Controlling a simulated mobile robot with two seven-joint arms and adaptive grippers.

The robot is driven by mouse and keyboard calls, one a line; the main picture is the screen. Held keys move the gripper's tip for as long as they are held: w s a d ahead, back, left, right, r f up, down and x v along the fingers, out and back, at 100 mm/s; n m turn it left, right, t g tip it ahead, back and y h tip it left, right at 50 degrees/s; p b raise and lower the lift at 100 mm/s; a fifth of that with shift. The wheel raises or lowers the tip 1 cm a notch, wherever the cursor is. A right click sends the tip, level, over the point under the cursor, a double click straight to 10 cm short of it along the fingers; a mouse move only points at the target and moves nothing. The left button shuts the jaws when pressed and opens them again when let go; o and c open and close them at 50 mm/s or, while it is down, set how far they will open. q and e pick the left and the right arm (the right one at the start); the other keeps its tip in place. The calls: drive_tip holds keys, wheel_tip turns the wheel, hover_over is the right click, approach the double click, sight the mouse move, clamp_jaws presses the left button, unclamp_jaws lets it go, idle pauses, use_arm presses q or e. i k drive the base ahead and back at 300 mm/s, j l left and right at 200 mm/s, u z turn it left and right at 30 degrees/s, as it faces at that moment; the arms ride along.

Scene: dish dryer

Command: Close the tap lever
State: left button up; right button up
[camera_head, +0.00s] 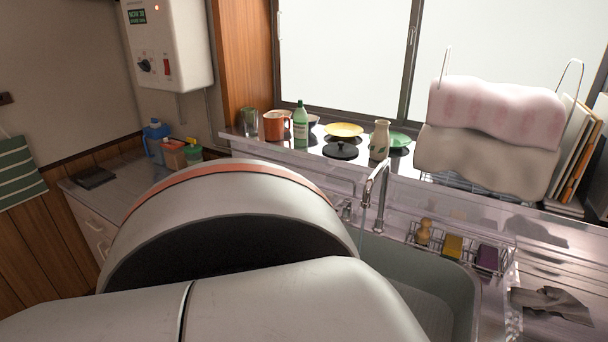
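The tap (381,190) is a curved chrome spout that stands behind the sink, right of the picture's middle. A thin stream of water seems to fall from its mouth. A small chrome fitting (346,207) stands just left of the spout; I cannot tell whether it is the lever. The sink basin (467,296) is greenish grey and partly covered by my arm. My large white arm links fill the lower left and middle of the view. Neither gripper shows, and the arm hides the left part of the sink.
A wire rack with sponges (453,247) hangs at the sink's back right. A dish rack with cloths (488,170) stands right. A grey cloth (551,304) lies on the right counter.

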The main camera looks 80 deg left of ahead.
sight(347, 201)
drive_tip(key=u, duration=0.4)
drive_tip(key=k+u, duration=0.1)
drive_tip(key=u, duration=0.7)
drive_tip(key=k+j+u, duration=0.1)
drive_tip(key=u, duration=0.25)
